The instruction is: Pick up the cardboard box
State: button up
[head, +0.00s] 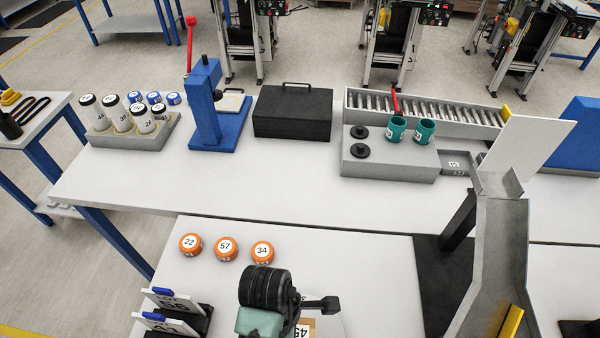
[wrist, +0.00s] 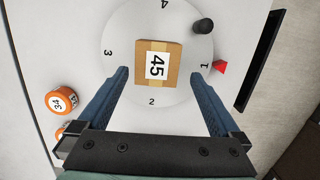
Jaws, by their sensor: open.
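The cardboard box (wrist: 172,52) is a small brown cube with a tape strip and a white label reading 45 on top. It sits on a round white disc (wrist: 120,35) marked with numbers 1 to 4. In the head view only a part of the box (head: 308,324) shows at the bottom edge, mostly hidden by my arm. My gripper (wrist: 164,72) is open, with its two blue fingers spread apart. In the wrist view the box appears between and just ahead of the fingertips, and nothing is held.
A black knob (wrist: 203,26) and a red pointer (wrist: 220,66) are at the disc's right. Orange numbered cylinders (head: 226,249) stand to the left. Sign holders (head: 172,318) stand at lower left. A grey chute (head: 492,250) is at right.

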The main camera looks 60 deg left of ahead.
aim_at(299, 332)
jog(key=shift+w+d+f+p, duration=0.1)
jog(key=shift+w+f+p, duration=0.15)
jog(key=shift+f, duration=0.65)
jog(key=shift+w+f+p, duration=0.1)
jog(key=shift+f+p, duration=0.1)
jog(key=shift+f, duration=0.75)
jog(key=shift+w+d+f+p, duration=0.1)
jog(key=shift+w+f+p, duration=0.15)
jog(key=shift+f, duration=0.65)
jog(key=shift+c, duration=0.3)
jog(key=c, duration=1.2)
jog(key=shift+c, duration=0.3)
jog(key=shift+r, duration=0.2)
